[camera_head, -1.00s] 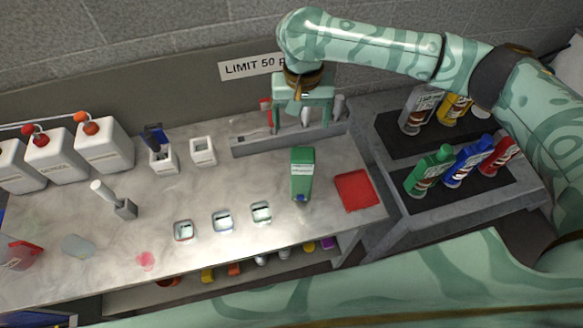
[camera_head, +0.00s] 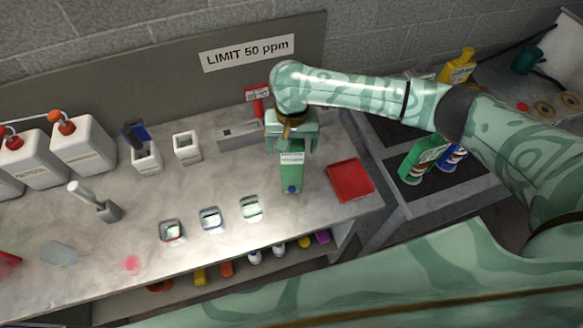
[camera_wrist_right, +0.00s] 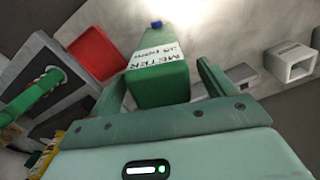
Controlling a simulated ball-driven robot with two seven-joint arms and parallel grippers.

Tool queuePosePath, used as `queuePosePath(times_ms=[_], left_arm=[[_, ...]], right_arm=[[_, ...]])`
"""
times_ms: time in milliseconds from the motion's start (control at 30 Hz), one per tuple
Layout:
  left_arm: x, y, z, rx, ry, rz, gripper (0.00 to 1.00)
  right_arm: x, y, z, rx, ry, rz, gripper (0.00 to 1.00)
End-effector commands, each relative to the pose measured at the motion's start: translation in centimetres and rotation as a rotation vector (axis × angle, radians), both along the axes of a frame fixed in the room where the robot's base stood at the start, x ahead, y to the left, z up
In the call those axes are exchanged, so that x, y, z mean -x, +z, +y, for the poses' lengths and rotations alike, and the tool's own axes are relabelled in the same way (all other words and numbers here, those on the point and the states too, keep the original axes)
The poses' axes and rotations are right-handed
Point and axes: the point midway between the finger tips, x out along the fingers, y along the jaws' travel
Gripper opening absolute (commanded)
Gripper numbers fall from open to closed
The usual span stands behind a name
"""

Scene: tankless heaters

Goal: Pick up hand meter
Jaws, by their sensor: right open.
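The hand meter (camera_head: 291,174) is a green block with a white label and a blue tip, on the grey counter. It also shows in the right wrist view, with its label reading METER (camera_wrist_right: 158,75). My right gripper (camera_head: 292,146) is over the meter's back end, its top partly hidden by the gripper in the head view. In the right wrist view the gripper's two fingers (camera_wrist_right: 160,90) are apart, one on each side of the meter, with a gap at the right finger. My left gripper is not in view.
A red tray (camera_head: 350,181) lies right of the meter. Several small square cups, such as one cup (camera_head: 250,207), stand to the left. A grey holder (camera_head: 238,136) is behind.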

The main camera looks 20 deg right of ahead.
Motion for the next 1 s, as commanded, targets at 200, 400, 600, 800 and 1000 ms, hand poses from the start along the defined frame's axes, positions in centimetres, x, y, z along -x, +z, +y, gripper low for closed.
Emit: queuePosePath(times_ms=[200, 400, 600, 800, 1000], left_arm=[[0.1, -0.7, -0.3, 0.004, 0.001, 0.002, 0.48], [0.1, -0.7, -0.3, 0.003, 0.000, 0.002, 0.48], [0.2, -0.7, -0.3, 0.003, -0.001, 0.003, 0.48], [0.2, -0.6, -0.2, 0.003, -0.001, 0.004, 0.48], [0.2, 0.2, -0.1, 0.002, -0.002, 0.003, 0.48]], right_arm=[[0.0, -1.8, 0.0, 0.001, 0.001, -0.002, 0.82], [0.0, -1.7, 0.0, 0.001, 0.001, -0.002, 0.57], [0.0, -1.7, 0.0, 0.001, 0.001, -0.002, 0.14], [0.0, -1.6, 0.0, 0.001, 0.001, -0.002, 0.14], [-0.1, 0.1, 0.0, 0.000, 0.003, -0.002, 0.14]])
